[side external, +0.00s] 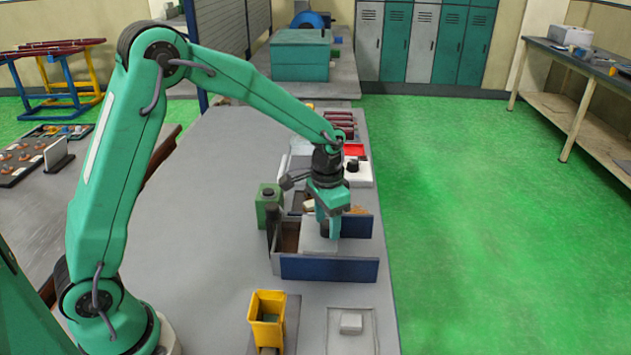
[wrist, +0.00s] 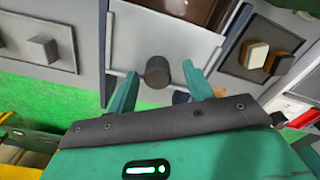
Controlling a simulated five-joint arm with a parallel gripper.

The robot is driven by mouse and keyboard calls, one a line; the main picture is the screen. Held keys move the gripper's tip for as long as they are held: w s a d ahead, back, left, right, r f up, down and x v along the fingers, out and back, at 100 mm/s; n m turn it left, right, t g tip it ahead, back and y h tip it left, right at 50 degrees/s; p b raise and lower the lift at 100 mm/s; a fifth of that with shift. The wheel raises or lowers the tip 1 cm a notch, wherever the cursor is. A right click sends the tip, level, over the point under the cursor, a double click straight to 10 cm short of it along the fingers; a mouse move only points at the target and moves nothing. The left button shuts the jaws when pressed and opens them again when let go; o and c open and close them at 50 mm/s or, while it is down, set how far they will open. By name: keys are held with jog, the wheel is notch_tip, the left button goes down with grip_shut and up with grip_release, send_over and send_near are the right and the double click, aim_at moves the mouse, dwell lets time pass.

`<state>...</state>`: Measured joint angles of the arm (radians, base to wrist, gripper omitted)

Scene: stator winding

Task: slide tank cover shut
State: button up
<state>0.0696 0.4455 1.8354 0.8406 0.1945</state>
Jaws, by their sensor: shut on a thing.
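The tank (side external: 330,268) is a long box with blue side walls near the right edge of the grey bench. Its pale cover (side external: 314,243) lies between the walls, over the middle part. A brown opening (side external: 287,237) shows to the left of the cover. In the wrist view the cover (wrist: 140,38) carries a dark round knob (wrist: 158,70), and a dark brown opening (wrist: 203,10) lies beyond its far edge. My gripper (side external: 328,226) points down over the cover. Its two fingers (wrist: 159,78) are shut on the knob, which is partly hidden in the side view.
A yellow bin (side external: 267,318) and a flat plate with a pale block (side external: 351,322) lie nearer the camera. The bench's left half is clear.

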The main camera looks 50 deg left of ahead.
aim_at(307, 233)
jog(key=shift+s+a+f, duration=0.35)
jog(key=shift+s+a, duration=0.4)
jog(key=shift+s, duration=0.05)
jog(key=shift+s+a+f, duration=0.3)
jog(key=shift+s+a, duration=0.4)
jog(key=shift+s, duration=0.1)
jog(key=shift+o, duration=1.2)
jog(key=shift+r, duration=0.15)
jog(key=shift+w+d+r, duration=0.1)
jog(key=shift+r, duration=2.95)
